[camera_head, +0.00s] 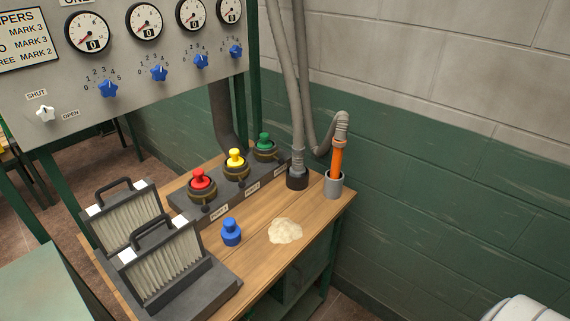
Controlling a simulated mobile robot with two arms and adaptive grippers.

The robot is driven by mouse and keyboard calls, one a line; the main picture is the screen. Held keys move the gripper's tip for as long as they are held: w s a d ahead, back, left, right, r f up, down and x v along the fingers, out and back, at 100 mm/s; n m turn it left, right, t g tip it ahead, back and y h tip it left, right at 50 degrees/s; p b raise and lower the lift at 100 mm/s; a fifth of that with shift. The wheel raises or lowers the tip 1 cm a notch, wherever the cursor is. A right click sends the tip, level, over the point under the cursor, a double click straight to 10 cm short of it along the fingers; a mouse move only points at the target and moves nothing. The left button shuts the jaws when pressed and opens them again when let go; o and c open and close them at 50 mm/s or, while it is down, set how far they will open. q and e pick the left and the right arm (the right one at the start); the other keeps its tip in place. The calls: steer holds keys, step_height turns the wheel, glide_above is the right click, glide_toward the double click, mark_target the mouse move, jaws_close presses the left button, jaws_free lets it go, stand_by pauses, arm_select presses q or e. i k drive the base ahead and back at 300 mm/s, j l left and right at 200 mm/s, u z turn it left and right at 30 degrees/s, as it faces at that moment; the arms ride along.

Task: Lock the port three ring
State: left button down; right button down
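Three ports stand in a row on a dark block (183,205) on the wooden bench, each with a coloured plug in a dark, brass-toned ring. The red plug (201,180) is nearest, the yellow plug (235,158) is in the middle and the green plug (264,140) is farthest. The farthest port's ring (265,154) surrounds the green plug's base; its lock position is too small to tell. Small dark levers show on the front of the nearer rings. Labels sit before the ports, the farthest hard to read. Neither of my grippers is in view.
A blue plug (231,232) and a pale powder pile (285,231) are on the bench (262,255). Two filters (160,265) stand at front left. A hose with an orange wand (337,158) rests in a grey cup (333,187) at right. A gauge panel (135,75) overhangs behind.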

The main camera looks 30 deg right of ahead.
mark_target(280, 162)
steer(key=l+z, duration=0.4)
steer(key=l, duration=0.15)
steer(key=l+z, duration=0.4)
steer(key=l, duration=0.15)
steer(key=i, duration=0.05)
